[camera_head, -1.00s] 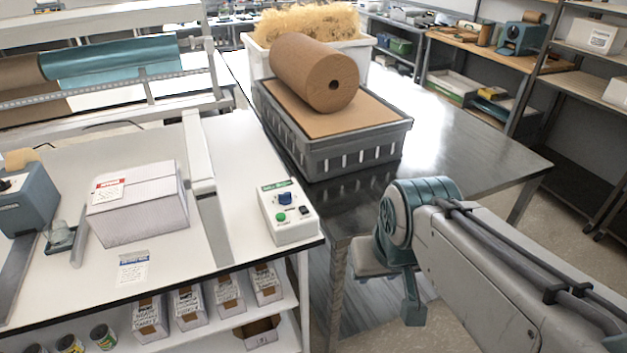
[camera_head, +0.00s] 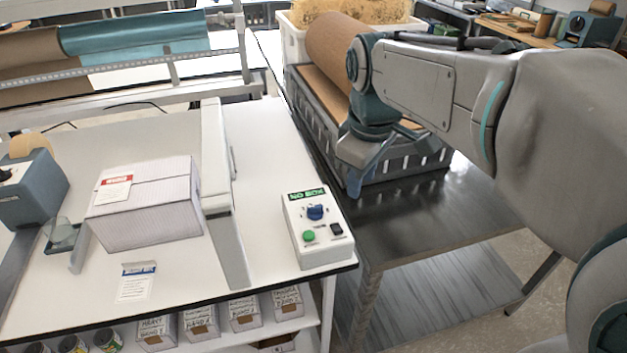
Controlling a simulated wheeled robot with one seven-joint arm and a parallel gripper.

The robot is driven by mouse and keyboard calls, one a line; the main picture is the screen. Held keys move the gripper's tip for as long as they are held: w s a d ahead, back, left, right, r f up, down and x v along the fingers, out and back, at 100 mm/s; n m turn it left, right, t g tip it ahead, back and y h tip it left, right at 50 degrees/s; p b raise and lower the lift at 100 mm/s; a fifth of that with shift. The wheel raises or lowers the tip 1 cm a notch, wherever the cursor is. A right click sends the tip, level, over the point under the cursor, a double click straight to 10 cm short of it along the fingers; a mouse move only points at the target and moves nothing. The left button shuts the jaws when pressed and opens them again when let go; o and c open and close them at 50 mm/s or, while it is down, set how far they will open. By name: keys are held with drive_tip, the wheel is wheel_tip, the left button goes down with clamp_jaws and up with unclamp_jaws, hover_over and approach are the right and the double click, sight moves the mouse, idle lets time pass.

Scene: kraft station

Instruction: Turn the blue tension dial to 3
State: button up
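The blue tension dial (camera_head: 315,212) sits on the upper part of a white control box (camera_head: 322,254) near the right front corner of the white table. Its scale marks are too small to read. A green button (camera_head: 308,236) and a dark switch (camera_head: 336,229) are below it, and a green label strip (camera_head: 307,195) is above. My gripper (camera_head: 354,186) hangs pointing down, to the right of the box and above the dark metal table, apart from the dial. Its fingers are seen edge-on, so their opening cannot be made out.
A white carton (camera_head: 150,215) and a tape dispenser (camera_head: 30,190) stand on the white table (camera_head: 262,150). A grey crate (camera_head: 400,165) with a brown paper roll (camera_head: 335,50) stands behind my gripper.

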sight(313, 206)
drive_tip(key=w+a+n+g+b, duration=0.2)
drive_tip(key=w+a+n, duration=0.6)
drive_tip(key=n, duration=0.1)
wheel_tip(313, 206, down, 14)
drive_tip(key=shift+w+f, duration=0.1)
clamp_jaws()
